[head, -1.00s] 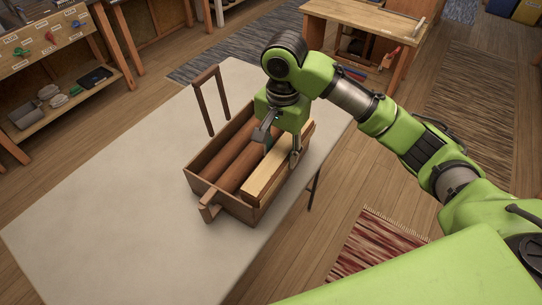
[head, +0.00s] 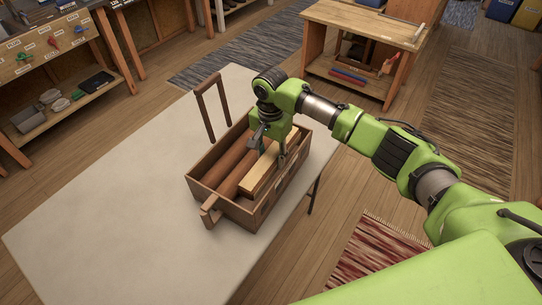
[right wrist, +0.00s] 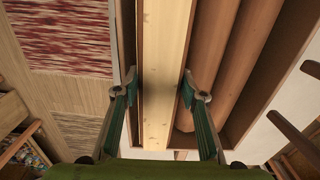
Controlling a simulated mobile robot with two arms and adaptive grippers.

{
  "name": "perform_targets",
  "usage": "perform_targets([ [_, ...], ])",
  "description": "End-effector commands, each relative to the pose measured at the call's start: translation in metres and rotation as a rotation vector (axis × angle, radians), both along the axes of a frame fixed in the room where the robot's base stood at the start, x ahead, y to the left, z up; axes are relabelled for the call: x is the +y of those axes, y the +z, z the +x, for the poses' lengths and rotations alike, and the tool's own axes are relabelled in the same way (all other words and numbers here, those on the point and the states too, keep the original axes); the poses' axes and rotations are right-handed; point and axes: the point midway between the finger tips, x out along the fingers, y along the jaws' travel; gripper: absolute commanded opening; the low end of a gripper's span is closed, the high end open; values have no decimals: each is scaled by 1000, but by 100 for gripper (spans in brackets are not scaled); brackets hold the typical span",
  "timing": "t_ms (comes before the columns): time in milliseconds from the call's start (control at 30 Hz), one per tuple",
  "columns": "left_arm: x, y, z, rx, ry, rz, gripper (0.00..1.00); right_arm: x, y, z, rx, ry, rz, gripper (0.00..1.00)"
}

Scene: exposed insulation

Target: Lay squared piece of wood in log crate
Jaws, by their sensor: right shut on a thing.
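The squared piece of wood (head: 259,176) is pale and lies lengthwise along the crate's right side, within the walls. My right gripper (head: 270,149) reaches down over it and is shut on it. In the right wrist view the fingers (right wrist: 159,88) stand on both sides of the squared piece (right wrist: 163,60), beside the logs (right wrist: 222,65). Whether it touches the crate floor is hidden. My left gripper is not in view.
The pale table (head: 110,210) is bare to the left of the crate. A workbench (head: 365,45) stands behind, and a red striped rug (head: 375,250) lies on the floor at right.

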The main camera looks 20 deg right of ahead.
Motion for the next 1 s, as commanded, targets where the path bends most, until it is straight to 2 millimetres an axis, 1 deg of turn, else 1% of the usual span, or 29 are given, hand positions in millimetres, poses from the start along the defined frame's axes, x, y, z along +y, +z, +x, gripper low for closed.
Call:
perform_targets([
  [100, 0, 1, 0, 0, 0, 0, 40, 0, -6, 1, -3, 0, 1, 4],
  [367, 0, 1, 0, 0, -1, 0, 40, 0, -6, 1, -4, 0, 2, 4],
  [833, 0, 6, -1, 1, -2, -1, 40, 1, -18, 1, -4, 0, 2, 4],
  [867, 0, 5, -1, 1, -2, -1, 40, 0, -19, 0, -2, 0, 1, 41],
  [900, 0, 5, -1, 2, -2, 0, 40, 0, -19, 0, -2, 0, 1, 45],
  [1000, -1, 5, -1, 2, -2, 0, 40, 0, -19, 0, -1, 0, 1, 45],
])
